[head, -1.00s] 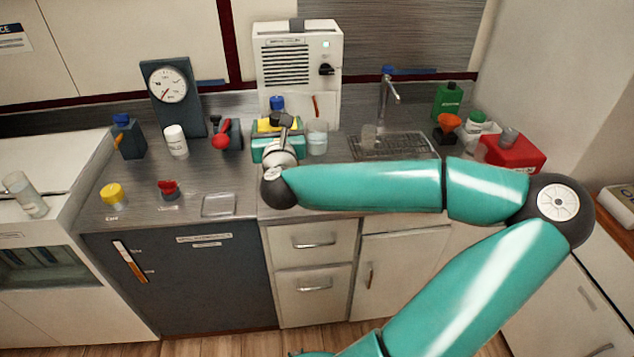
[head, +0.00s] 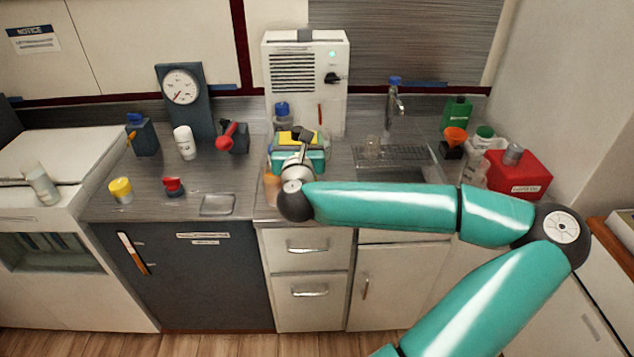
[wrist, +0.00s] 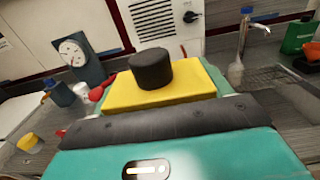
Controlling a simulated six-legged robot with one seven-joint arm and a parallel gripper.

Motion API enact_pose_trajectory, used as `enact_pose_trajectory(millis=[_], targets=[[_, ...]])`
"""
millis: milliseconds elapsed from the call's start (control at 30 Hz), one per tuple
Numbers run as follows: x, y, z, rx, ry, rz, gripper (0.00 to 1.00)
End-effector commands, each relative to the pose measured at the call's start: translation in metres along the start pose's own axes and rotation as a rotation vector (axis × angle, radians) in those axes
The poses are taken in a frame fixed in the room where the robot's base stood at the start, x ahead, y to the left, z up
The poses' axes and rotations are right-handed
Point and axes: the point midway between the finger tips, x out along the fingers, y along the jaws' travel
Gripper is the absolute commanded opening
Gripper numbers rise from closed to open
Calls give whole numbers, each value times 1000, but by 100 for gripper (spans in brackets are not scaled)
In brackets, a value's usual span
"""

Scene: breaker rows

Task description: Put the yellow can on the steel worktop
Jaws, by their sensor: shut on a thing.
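The yellow can (head: 286,138) has a black cap and shows just behind my wrist in the head view. In the wrist view the yellow can (wrist: 190,92) fills the middle, its flat top and round cap facing up. My gripper (head: 297,158) is shut on it, with teal and black gripper parts around the can. The can's lower part is hidden, so I cannot tell whether it touches the surface below. The steel worktop (head: 240,178) runs along the wall under and around my gripper.
A yellow-lidded jar (head: 121,190), a red-topped item (head: 173,186) and a shallow tray (head: 217,205) lie on the left. A white bottle (head: 185,143) and gauge (head: 182,90) stand behind. A white cooler unit (head: 305,75) is at the back; the sink and red box (head: 518,175) are right.

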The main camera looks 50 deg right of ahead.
Motion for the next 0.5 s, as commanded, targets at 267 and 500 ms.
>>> enact_pose_trajectory(millis=[267, 500], targets=[[37, -26, -19, 1, -2, -5, 28], [75, -54, -42, 0, -1, -3, 28]])
